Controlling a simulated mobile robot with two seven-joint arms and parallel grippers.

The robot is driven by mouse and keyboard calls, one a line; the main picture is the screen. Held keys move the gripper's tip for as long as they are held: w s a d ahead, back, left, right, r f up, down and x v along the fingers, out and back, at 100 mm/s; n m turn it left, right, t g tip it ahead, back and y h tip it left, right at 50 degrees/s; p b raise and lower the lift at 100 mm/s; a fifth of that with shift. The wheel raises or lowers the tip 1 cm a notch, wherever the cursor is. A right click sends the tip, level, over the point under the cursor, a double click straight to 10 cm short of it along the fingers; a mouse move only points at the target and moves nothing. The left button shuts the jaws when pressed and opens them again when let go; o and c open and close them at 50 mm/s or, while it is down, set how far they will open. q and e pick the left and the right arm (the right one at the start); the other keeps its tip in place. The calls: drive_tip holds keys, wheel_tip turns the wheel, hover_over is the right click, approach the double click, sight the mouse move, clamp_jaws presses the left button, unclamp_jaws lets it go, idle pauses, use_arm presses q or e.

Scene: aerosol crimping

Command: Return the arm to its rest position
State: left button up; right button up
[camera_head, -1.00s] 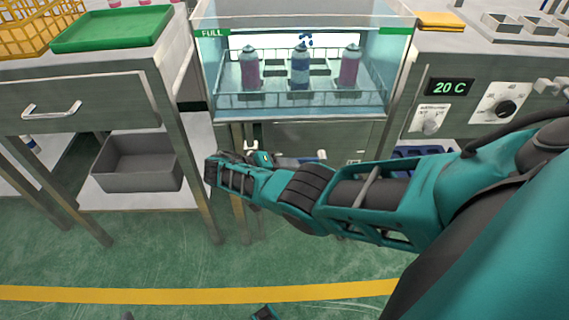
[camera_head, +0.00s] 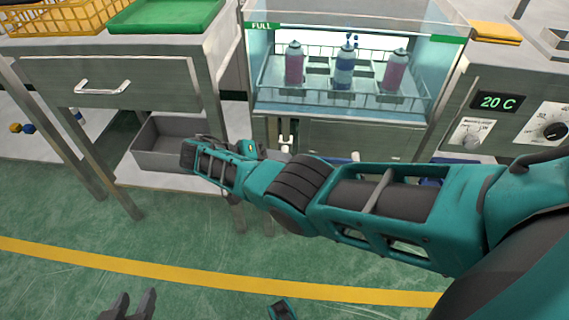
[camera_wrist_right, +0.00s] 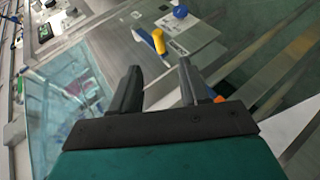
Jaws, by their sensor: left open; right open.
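My right arm (camera_head: 380,205) reaches in from the right across the front of the water bath, its forearm bent over the floor.
The glass-walled bath (camera_head: 345,112) holds a wire basket with three capped cans. A steel table (camera_head: 120,85) with a green tray (camera_head: 165,18) stands left, a grey bin (camera_head: 165,150) on its lower shelf. A control panel (camera_head: 510,115) stands right. Green floor is open in front.

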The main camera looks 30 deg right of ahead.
use_arm(q)
drive_tip(key=shift+r, duration=0.1)
idle(0.3)
use_arm(e)
drive_tip(key=s+a+f+n+t+y, duration=0.2)
drive_tip(key=f+y, duration=0.1)
drive_tip(key=f, duration=0.4)
drive_tip(key=s+a+f+n+t+y, duration=0.1)
drive_tip(key=s+a+f+y, duration=0.15)
drive_tip(key=f, duration=0.35)
drive_tip(key=s+a+n+t+y, duration=0.2)
drive_tip(key=s+t+y, duration=0.2)
drive_tip(key=s+y, duration=0.2)
use_arm(q)
drive_tip(key=s+a+r+y+p, duration=0.1)
drive_tip(key=a+r+p, duration=0.2)
drive_tip(key=r+p, duration=0.9)
drive_tip(key=p, duration=0.6)
drive_tip(key=shift+s+a+r, duration=0.3)
drive_tip(key=shift+r, duration=0.1)
use_arm(e)
drive_tip(key=s+d+r+n+t+y, duration=0.1)
drive_tip(key=s+r, duration=0.3)
drive_tip(key=r, duration=0.8)
drive_tip(key=s+d+r+t+y, duration=0.1)
drive_tip(key=s+r+t, duration=0.3)
drive_tip(key=r, duration=0.9)
drive_tip(key=shift+s+r+n, duration=0.15)
drive_tip(key=shift+n, duration=0.25)
